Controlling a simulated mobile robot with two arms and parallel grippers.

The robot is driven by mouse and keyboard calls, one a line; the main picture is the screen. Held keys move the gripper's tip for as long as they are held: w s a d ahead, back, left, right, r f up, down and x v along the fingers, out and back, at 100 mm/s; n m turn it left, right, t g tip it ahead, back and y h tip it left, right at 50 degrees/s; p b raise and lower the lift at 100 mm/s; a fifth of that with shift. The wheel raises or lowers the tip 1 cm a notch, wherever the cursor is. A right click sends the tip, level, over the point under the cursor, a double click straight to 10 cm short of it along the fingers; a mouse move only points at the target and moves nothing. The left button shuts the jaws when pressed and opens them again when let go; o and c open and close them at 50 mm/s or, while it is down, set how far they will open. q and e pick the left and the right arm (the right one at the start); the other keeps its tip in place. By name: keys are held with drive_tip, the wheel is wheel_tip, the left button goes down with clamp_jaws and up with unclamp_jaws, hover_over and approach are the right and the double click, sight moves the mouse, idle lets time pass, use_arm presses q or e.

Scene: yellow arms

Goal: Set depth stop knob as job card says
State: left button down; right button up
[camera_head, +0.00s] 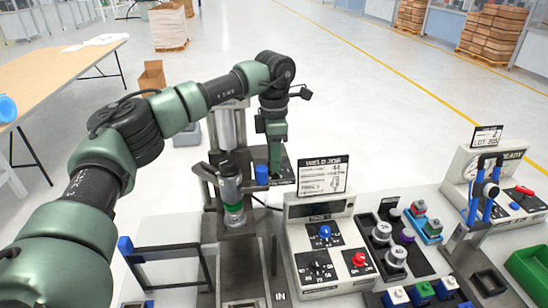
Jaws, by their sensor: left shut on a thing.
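My left arm comes in from the left and arches over the bench, its green gripper (275,165) pointing down. The gripper is shut at a small dark panel beside the press column. A blue cylinder (262,175), which looks like the knob, shows against the left side of the fingers; they hide part of it, so its setting cannot be read. The job card (323,175), headed "WELD JOB", stands upright on the control box to the right. Its smaller lines are too small to read surely. My right gripper is not in view.
The press (231,185) stands close left of my gripper. The control box (318,235) carries a blue knob (325,232), a red knob (359,259) and a black dial (316,267). A dark tray (425,262) holds weights at right. A green bin (530,270) sits far right.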

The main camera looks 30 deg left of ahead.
use_arm(q)
drive_tip(key=shift+r+m, duration=0.1)
drive_tip(key=shift+m, duration=1)
drive_tip(key=c, duration=1.1)
unclamp_jaws()
drive_tip(key=shift+c, duration=0.2)
wheel_tip(320, 180, up, 7)
drive_tip(key=shift+f+b, duration=0.2)
drive_tip(key=shift+b, duration=0.9)
drive_tip(key=shift+r, duration=0.6)
